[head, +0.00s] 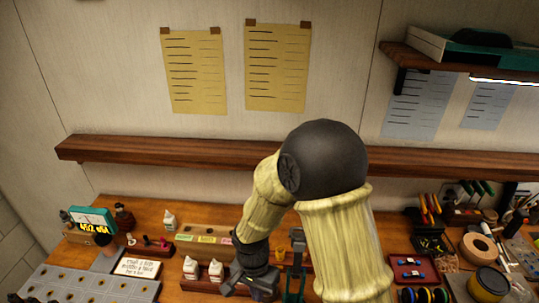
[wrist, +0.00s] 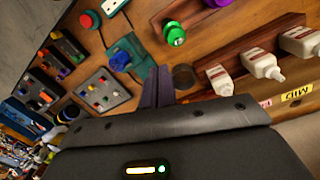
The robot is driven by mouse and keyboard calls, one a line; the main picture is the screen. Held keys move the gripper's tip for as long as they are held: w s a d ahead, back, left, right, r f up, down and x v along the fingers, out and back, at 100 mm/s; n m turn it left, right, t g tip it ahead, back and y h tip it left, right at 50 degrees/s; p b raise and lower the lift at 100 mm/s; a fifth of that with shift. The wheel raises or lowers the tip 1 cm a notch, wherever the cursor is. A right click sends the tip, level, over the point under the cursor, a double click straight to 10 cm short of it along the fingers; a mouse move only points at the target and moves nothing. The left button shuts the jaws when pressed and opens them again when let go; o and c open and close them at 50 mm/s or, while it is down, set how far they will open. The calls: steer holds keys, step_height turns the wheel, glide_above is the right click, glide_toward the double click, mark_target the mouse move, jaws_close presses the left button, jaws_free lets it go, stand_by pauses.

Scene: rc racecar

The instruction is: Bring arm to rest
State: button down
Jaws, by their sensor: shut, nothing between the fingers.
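My arm rises over the workbench in the head view, with a black elbow and cream-coloured sleeves, and bends down to the left. My gripper (head: 262,287) hangs low over the bench near the bottom edge of the head view, where its fingertips are hard to make out. In the wrist view the two dark fingers of my gripper (wrist: 158,86) are together, with nothing held between them. The fingers point toward the wooden bench top, near a green knob-like item (wrist: 174,34) and a wooden rack. Whether they touch anything cannot be told.
White bottles (wrist: 221,80) stand in the rack beside the fingers. A blue device (wrist: 123,58) and button panels (wrist: 102,93) lie nearby. A long wooden shelf (head: 170,152) runs along the wall behind my arm. A tape roll (head: 478,248) and tools crowd the right side.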

steer(key=s+d+r+n+t+b, duration=0.1)
steer(key=d+r+n+b, duration=0.1)
steer(key=d, duration=0.7)
steer(key=s+d+r+n+t+b, duration=0.1)
steer(key=d+r+n+t+b, duration=0.1)
steer(key=d, duration=0.7)
steer(key=shift+s+d+r+n+t+b, duration=0.25)
steer(key=shift+r+n+t+b, duration=0.05)
steer(key=shift+r+n+b, duration=0.3)
